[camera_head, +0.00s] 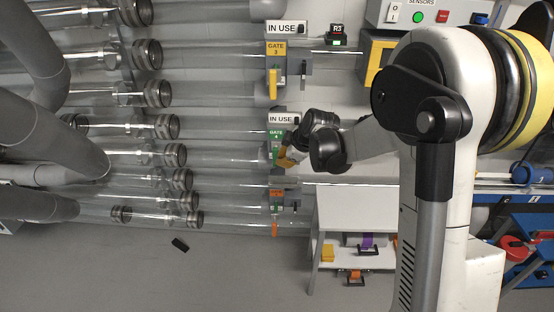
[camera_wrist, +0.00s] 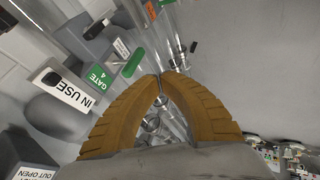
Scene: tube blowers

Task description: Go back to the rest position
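My gripper (camera_head: 283,160) is by the GATE 4 unit (camera_head: 276,133) on the tube wall, at the end of my bent arm. In the wrist view, my gripper (camera_wrist: 159,75) shows two ochre ribbed fingers whose tips meet, with an empty arch-shaped gap behind them. The green GATE 4 label (camera_wrist: 98,77) and a green handle (camera_wrist: 133,62) are up and to the left of the fingertips, apart from them. In the head view my gripper partly covers the lower part of this gate.
The GATE 3 unit (camera_head: 277,50) with a yellow handle (camera_head: 273,83) is above, and an orange-handled gate (camera_head: 275,229) is below. Clear tubes (camera_head: 225,95) run left. A white table (camera_head: 355,212) stands below right. A small black object (camera_head: 180,244) lies on open grey floor.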

